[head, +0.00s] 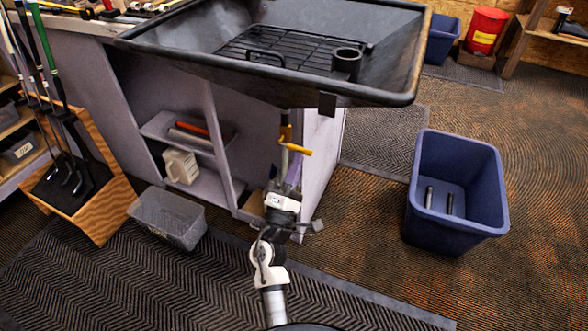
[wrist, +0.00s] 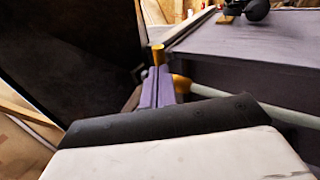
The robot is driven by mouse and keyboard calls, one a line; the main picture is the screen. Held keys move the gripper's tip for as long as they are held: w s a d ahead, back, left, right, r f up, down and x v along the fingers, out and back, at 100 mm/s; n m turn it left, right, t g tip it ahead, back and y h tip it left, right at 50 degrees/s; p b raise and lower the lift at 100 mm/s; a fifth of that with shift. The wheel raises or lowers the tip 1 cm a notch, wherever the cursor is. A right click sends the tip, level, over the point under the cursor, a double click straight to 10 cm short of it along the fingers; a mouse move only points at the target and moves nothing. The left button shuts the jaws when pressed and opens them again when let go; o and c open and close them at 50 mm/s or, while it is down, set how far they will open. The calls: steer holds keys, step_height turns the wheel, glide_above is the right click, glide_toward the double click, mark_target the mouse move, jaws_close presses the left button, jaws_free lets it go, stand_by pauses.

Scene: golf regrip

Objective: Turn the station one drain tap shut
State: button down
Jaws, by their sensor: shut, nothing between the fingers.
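The drain tap hangs under the black basin (head: 400,75); its yellow lever (head: 298,149) sticks out sideways to the right, across the line of the drain. A darker yellow part (head: 285,130) sits just above it. My gripper (head: 293,163) comes up from below, its purple fingers shut and empty, with their tips right beside the lever. In the wrist view my purple fingertips (wrist: 157,75) are together, with one yellow piece (wrist: 157,54) beyond them and another (wrist: 181,84) close on their right. I cannot tell whether the fingers touch the lever.
The purple-grey bench (head: 320,165) stands behind the tap, with open shelves. A clear grey bin (head: 168,218) and a wooden club rack (head: 85,205) are at the left. A blue bin (head: 455,195) holding grips stands at the right. Floor between the gripper and the blue bin is clear.

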steer(key=shift+r+n+y, duration=0.1)
steer(key=shift+n+y, duration=0.7)
steer(key=shift+n, duration=0.2)
